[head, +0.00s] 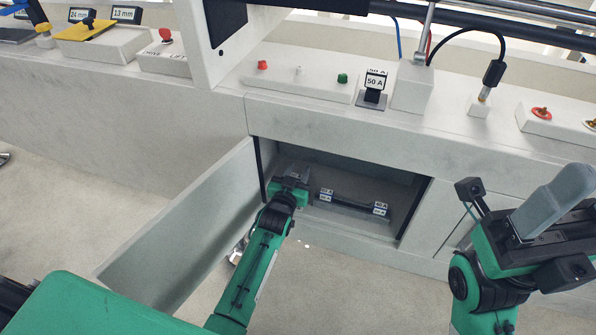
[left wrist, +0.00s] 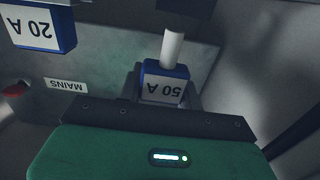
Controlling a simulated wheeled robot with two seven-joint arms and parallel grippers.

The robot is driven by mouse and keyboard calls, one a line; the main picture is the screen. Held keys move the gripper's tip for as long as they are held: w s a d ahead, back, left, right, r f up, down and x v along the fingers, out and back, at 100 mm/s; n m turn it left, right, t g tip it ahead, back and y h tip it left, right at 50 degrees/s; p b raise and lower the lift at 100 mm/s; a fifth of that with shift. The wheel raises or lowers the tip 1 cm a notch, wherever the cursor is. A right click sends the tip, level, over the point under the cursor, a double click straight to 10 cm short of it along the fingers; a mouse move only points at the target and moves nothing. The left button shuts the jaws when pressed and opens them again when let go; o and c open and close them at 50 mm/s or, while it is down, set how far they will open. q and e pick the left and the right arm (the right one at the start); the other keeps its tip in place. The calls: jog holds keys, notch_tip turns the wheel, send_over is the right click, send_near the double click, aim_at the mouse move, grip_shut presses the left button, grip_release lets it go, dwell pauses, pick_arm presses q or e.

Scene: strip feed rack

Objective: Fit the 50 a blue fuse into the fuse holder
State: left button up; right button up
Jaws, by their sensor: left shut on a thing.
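My left gripper (head: 292,176) is inside the open cabinet, near its left side. In the left wrist view it is shut on the 50 A blue fuse (left wrist: 164,92), a blue block with a white label upside down in the picture. A white cylinder (left wrist: 173,47) stands out from behind this block. In the head view the gripper hides the fuse. A blue 20 A block (left wrist: 38,27) is at the upper left of the wrist view. I cannot make out the fuse holder for certain. My right gripper (head: 552,203) is outside the cabinet at the right; its finger gap is unclear.
The cabinet door (head: 185,225) stands open at the left. Small labelled blocks (head: 380,208) sit inside the cabinet, right of my left gripper. A MAINS label (left wrist: 66,86) and a red part (left wrist: 15,90) are nearby. A 50 A sign (head: 375,82) stands on the counter above.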

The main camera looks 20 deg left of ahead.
aim_at(298, 180)
pick_arm(q)
jog(key=shift+p, duration=0.45)
dwell(0.7)
jog(key=shift+f+b, duration=0.8)
jog(key=shift+f, duration=1)
dwell(0.5)
jog(key=o, duration=1.3)
jog(key=shift+f, duration=0.1)
jog(key=shift+s, duration=0.15)
